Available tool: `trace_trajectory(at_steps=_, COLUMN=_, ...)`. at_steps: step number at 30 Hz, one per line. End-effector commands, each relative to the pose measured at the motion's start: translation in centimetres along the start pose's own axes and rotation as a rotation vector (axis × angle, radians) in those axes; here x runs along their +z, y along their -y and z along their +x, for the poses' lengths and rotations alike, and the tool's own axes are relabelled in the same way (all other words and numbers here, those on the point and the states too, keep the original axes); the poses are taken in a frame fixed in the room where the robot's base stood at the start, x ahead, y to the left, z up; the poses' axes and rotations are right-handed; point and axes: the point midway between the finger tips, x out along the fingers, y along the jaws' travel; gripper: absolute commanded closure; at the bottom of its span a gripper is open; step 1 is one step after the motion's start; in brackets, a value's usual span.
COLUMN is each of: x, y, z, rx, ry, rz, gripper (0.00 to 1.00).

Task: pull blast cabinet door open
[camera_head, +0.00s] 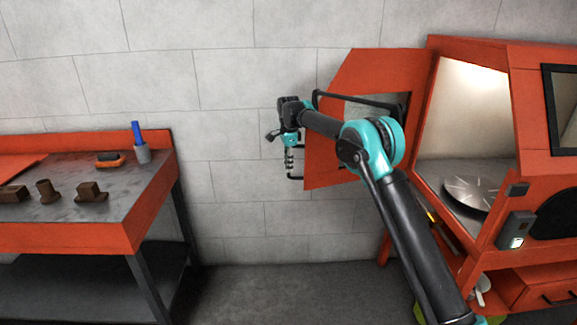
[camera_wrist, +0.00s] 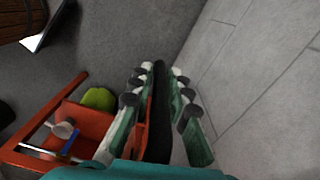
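The blast cabinet (camera_head: 470,130) is orange with a pale lit interior. Its orange door (camera_head: 335,145) stands swung out to the left, well clear of the opening. A dark bar handle (camera_head: 293,178) is on the door's outer left side, and its lower end shows below my gripper. My gripper (camera_head: 289,158) is at this handle. In the wrist view, the fingers of my gripper (camera_wrist: 160,88) lie close on both sides of the dark handle (camera_wrist: 160,130), drawn in on it. The orange door edge (camera_wrist: 148,130) shows beside it. My arm hides part of the door.
A grey block wall (camera_head: 240,90) is close behind my gripper. Floor between bench and cabinet is clear.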

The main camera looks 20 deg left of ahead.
Motion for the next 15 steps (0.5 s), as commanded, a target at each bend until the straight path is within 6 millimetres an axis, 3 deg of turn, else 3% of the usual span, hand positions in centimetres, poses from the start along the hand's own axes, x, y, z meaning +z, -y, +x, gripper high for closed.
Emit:
trace_trajectory(at_steps=3, x=0.01, y=-0.01, z=-0.01, rx=0.0, ry=0.0, rz=0.0, gripper=0.66)
trace_trajectory(at_steps=15, x=0.05, y=0.0, z=-0.8, rx=0.0, ry=0.001, rz=0.0, gripper=0.66)
